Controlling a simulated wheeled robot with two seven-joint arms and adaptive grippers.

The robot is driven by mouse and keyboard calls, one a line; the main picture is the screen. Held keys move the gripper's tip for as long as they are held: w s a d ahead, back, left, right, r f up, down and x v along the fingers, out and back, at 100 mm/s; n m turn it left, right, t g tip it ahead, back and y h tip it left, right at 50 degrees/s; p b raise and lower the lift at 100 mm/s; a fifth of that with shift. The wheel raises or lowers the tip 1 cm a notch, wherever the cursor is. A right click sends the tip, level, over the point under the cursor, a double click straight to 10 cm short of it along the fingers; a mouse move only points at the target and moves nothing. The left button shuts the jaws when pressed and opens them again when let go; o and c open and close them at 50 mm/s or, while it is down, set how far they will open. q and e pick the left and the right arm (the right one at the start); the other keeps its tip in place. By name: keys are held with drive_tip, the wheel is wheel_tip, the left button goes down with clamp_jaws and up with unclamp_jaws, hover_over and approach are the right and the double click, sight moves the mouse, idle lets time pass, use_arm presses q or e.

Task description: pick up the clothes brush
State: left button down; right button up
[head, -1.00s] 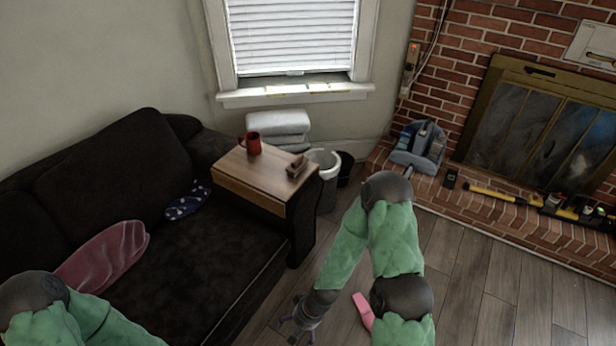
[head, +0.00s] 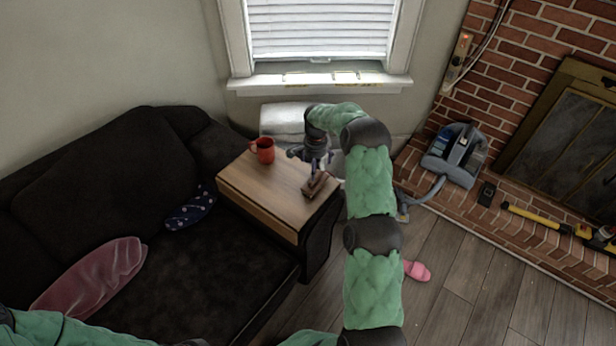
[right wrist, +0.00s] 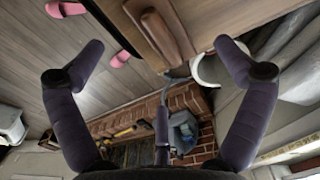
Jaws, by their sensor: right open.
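The clothes brush (head: 320,186), brown and wooden, lies on the wooden tray top (head: 258,186) over the sofa arm, near its right edge. It also shows in the right wrist view (right wrist: 166,34), at the top centre. My right gripper (head: 312,160) is open and empty, just above and behind the brush in the head view. In the right wrist view its two fingers are spread wide (right wrist: 158,45), with the brush lying ahead between the tips; I see no contact. My left arm shows only at the bottom left; its gripper is out of frame.
A red mug (head: 265,150) stands on the same tray top, left of the brush. The dark sofa (head: 210,260) holds a pink cushion (head: 92,275) and a dotted blue cloth (head: 190,208). A handheld vacuum (head: 455,155) sits on the brick hearth. Pink slippers (head: 417,270) lie on the floor.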

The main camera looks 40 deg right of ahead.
sight(316, 184)
drive_tip(key=shift+s+f, duration=0.2)
drive_tip(key=shift+f, duration=0.3)
wheel_tip(316, 184, down, 4)
drive_tip(key=shift+d+f+b, duration=0.1)
drive_tip(key=shift+f+b, duration=0.05)
drive_tip(key=shift+b, duration=0.6)
drive_tip(key=shift+s+f+b, duration=0.2)
drive_tip(key=shift+f+b, duration=1)
drive_tip(key=shift+f, duration=1.45)
drive_tip(key=shift+r, duration=0.1)
drive_tip(key=shift+c, duration=0.3)
drive_tip(key=c, duration=1.2)
